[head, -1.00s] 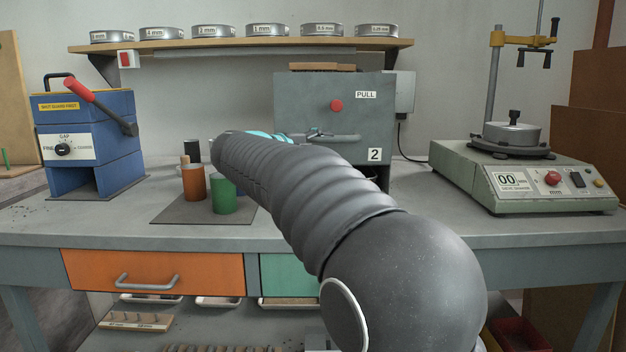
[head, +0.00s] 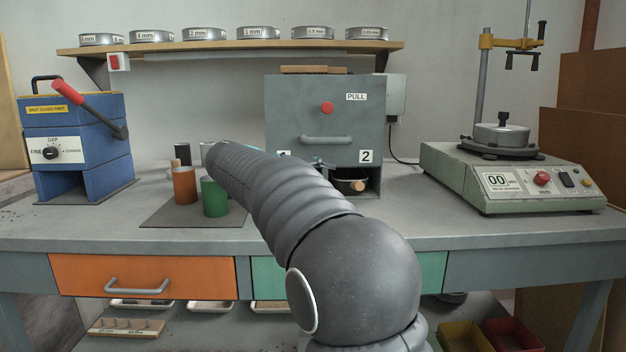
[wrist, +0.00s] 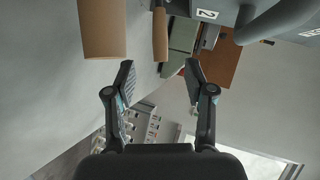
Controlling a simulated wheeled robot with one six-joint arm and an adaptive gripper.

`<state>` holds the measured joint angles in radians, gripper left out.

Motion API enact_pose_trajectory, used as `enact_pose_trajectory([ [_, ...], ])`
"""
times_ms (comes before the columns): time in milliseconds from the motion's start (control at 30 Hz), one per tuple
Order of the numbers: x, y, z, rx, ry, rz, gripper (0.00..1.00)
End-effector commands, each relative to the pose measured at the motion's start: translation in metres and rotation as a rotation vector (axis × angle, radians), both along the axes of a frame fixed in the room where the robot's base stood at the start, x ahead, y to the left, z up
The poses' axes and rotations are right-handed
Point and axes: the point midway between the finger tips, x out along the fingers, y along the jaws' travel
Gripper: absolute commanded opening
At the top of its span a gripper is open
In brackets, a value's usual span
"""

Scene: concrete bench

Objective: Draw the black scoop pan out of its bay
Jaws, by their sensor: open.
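The grey box (head: 290,105) marked PULL and 2 stands at the back centre of the bench. In the wrist view, two wooden handles show, a large one (wrist: 102,28) at upper left and a thinner one (wrist: 160,35) near the upside-down 2 label. My gripper (wrist: 160,80) is open and empty, its fingers apart just below these handles in that picture. In the head view my arm hides most of it.
An orange cup (head: 185,186) and a green cup (head: 215,198) stand on a dark mat (head: 165,216) left of my arm. A blue machine (head: 75,130) with a red lever is at left, a green-grey sieve shaker (head: 500,180) at right. Bench between box and shaker is clear.

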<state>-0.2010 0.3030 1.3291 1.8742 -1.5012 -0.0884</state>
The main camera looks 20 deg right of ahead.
Motion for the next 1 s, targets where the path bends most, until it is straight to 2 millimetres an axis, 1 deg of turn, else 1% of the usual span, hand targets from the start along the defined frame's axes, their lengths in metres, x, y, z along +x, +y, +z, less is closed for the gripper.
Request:
enact_pose_trajectory([
  [33, 0.002, -0.009, -0.004, -0.001, 0.001, -0.003, 0.54],
  [100, 0.005, -0.02, -0.008, -0.001, 0.002, -0.003, 0.54],
  [400, 0.017, -0.067, -0.023, -0.001, 0.001, -0.002, 0.54],
  [500, 0.02, -0.079, -0.026, -0.001, 0.001, -0.002, 0.54],
  [700, 0.025, -0.095, -0.031, -0.001, 0.001, -0.001, 0.54],
  [1000, 0.026, -0.099, -0.033, -0.001, 0.0, 0.001, 0.54],
])
